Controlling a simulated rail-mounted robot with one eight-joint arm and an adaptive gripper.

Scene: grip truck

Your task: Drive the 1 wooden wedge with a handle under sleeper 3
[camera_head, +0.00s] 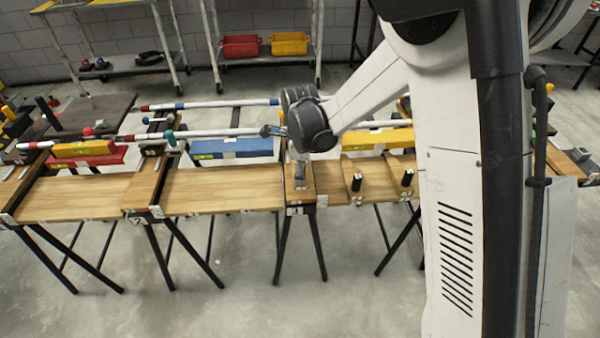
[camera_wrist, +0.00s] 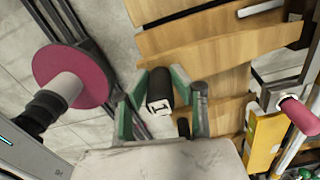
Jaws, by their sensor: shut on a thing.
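My gripper (camera_wrist: 165,105) has green-sided fingers on both sides of a black handle (camera_wrist: 158,84) with a white, marked end, and is shut on it. The wedge under this handle is mostly hidden. In the head view my gripper (camera_head: 300,172) is low over a wooden sleeper with a white number plate (camera_head: 295,211), which I take to be sleeper 3; its digit is hard to read. Two wooden wedges with black handles, one nearer (camera_head: 355,182) and one farther right (camera_head: 407,178), stand on the bench right of it. Whether the held wedge touches the sleeper cannot be told.
A sleeper plated 2 (camera_head: 137,218) crosses the bench to the left. White rods with red and blue ends (camera_head: 205,133) run behind, above blue (camera_head: 235,147) and yellow (camera_head: 380,138) blocks. The bench between the sleepers (camera_head: 220,188) is clear.

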